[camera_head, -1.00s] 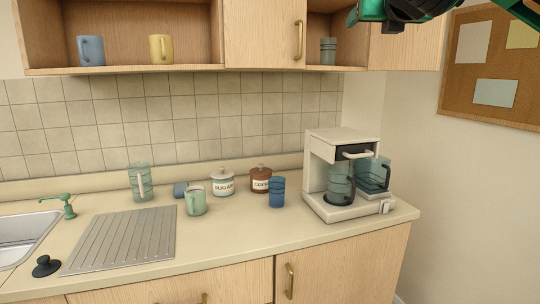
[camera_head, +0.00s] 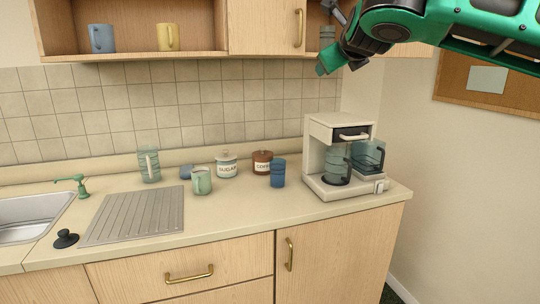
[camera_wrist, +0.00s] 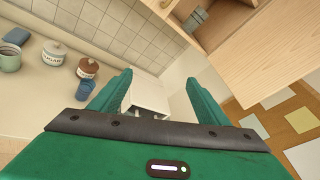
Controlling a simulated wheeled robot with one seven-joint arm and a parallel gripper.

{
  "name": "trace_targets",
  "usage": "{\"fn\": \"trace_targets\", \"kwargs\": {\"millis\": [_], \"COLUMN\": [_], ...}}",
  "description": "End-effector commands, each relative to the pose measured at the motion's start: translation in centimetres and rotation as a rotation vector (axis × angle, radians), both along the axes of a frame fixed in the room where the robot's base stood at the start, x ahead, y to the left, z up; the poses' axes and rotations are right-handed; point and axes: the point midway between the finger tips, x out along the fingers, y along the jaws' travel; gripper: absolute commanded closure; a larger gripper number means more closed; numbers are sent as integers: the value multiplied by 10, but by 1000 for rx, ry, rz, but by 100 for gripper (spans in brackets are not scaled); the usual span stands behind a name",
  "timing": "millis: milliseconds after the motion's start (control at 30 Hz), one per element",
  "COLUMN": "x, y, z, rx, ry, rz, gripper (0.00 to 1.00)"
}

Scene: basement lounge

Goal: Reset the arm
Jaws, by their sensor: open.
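My arm reaches in from the upper right of the head view, in front of the upper cabinet. My gripper (camera_head: 340,68) is at its end, above the coffee maker and near the open shelf. In the wrist view my gripper (camera_wrist: 160,90) shows two green fingers spread apart with nothing held between them. The white top of the coffee maker (camera_wrist: 148,97) shows beyond and between the fingers, apart from them.
The coffee maker (camera_head: 322,160) stands at the counter's right end. Left of it are a blue cup (camera_head: 278,174), coffee jar (camera_head: 262,162), sugar jar (camera_head: 227,165) and green mug (camera_head: 202,182). The cabinet door (camera_head: 266,25) is close to my gripper. A corkboard (camera_head: 510,90) hangs at right.

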Motion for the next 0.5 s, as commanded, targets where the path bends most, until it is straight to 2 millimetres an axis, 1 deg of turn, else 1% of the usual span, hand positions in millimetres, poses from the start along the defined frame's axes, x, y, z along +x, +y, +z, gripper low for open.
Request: {"fn": "trace_targets", "kwargs": {"millis": [33, 67, 100, 167, 200, 233, 267, 300, 367, 400, 467, 500], "x": [4, 6, 9, 13, 15, 16, 16, 16, 13, 10, 3, -3], "y": [8, 11, 15, 18, 18, 16, 13, 9, -1, -10, -24, -35], "z": [-20, -32, -51, -82, -104, -121, -136, -156, -184, -202, -227, -242], "rx": [-80, -132, -210, -338, -426, -490, -555, -638, -757, -832, -937, -1005], "ry": [34, 56, 91, 152, 197, 231, 266, 313, 385, 435, 510, 561], "rz": [13, 22, 35, 58, 76, 89, 102, 120, 152, 172, 206, 230], "gripper": [30, 30, 30, 30, 30, 30, 30, 30, 30, 30, 30, 30]}}
